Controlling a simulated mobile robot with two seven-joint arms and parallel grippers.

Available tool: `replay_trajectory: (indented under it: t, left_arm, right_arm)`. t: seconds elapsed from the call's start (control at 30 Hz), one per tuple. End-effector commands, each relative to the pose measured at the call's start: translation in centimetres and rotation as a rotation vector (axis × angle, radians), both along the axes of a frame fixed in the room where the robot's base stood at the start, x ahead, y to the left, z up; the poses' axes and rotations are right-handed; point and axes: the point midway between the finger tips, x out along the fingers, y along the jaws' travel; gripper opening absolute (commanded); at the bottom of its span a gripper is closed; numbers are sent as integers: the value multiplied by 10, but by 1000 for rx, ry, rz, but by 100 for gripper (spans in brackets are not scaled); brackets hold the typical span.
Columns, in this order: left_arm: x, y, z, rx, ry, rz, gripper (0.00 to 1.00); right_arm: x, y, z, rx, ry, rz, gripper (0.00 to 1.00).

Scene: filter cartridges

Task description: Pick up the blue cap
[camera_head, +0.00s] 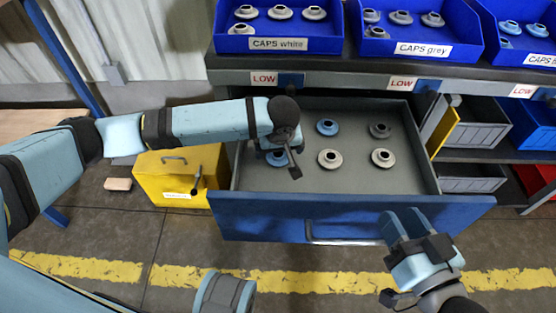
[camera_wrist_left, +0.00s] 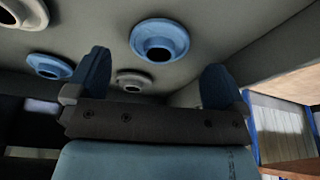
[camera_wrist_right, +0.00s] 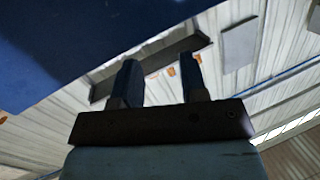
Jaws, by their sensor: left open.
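Two blue caps are in the open drawer (camera_head: 300,184). One blue cap (camera_head: 327,128) lies in the back row. The other blue cap (camera_head: 277,159) is in the front row, partly hidden by my left gripper (camera_head: 293,160). In the left wrist view, one blue cap (camera_wrist_left: 160,40) appears large, ahead of the gap between the fingers of my left gripper (camera_wrist_left: 155,78). It is not held. A second blue cap (camera_wrist_left: 50,66) is off to the left. My left gripper is open and empty, over the drawer's left side. My right gripper (camera_head: 405,224) is open and empty at the drawer front.
The drawer also holds grey and whitish caps, such as a whitish cap (camera_head: 330,159) and a grey cap (camera_head: 380,130). Blue bins of caps (camera_head: 278,45) stand on the shelf above. A yellow box (camera_head: 180,178) sits left of the drawer. Crates (camera_head: 470,128) fill shelves at right.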

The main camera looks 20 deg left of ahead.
Motion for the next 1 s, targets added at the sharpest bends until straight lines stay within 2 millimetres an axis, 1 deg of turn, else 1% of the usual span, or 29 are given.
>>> replay_trajectory:
  t: [0.03, 0.17, 0.23, 0.47, 0.57, 0.6, 0.67, 0.7, 1.0]
  left_arm:
    - [3, 1, -13, 2, -2, 0, 99]
    - [7, 3, -26, 1, 0, 0, 99]
    - [7, 4, -29, 2, 0, -1, 99]
    - [7, 4, -28, 1, -1, -1, 99]
    - [7, 3, -28, 1, -1, -1, 78]
    - [7, 3, -28, 1, -1, -1, 69]
    - [7, 3, -28, 1, -1, -1, 56]
    - [7, 3, -28, 1, -1, -1, 46]
    - [7, 3, -28, 1, -1, -1, 46]
  right_arm:
    - [0, 0, -14, -12, 19, 9, 40]
    - [4, -2, -13, -43, -18, 11, 40]
    - [5, -3, -12, -50, -29, 10, 40]
    - [6, -3, -10, -54, -34, 10, 40]
    - [6, -3, -10, -54, -34, 10, 40]
    - [6, -3, -10, -54, -34, 10, 40]
    - [6, -3, -10, -54, -34, 10, 40]
    - [6, -3, -10, -54, -34, 9, 40]
    - [6, -3, -10, -53, -34, 9, 40]
